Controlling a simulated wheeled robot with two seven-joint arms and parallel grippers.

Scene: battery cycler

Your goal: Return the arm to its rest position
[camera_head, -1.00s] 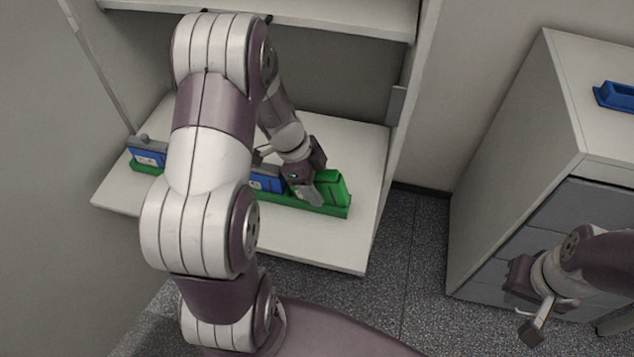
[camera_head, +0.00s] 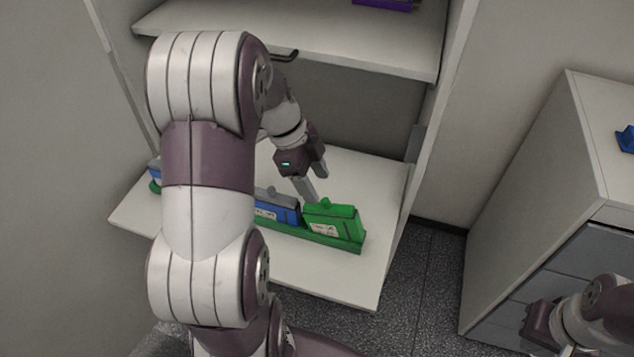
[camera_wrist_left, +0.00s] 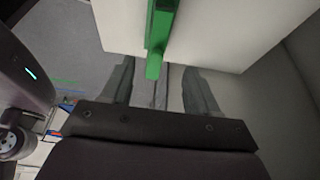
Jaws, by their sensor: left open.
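My left gripper (camera_head: 313,183) hangs just above and behind the green battery (camera_head: 333,219) in the lower compartment of the cabinet. Its fingers are apart and hold nothing. In the left wrist view, the open fingers (camera_wrist_left: 160,88) show with the narrow green battery (camera_wrist_left: 161,28) beyond them. The green battery stands upright at the right end of a green rack (camera_head: 325,241), beside a blue battery (camera_head: 277,207). My left arm hides the middle of the rack. My right arm's end (camera_head: 540,320) is at the lower right, its fingers cut off by the frame.
A cabinet shelf (camera_head: 330,40) lies above the left arm, with a purple object (camera_head: 385,4) on it. The cabinet's right wall is close to the gripper. A drawer unit (camera_head: 530,180) stands at the right with a blue object (camera_head: 626,139) on top. Open floor lies between them.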

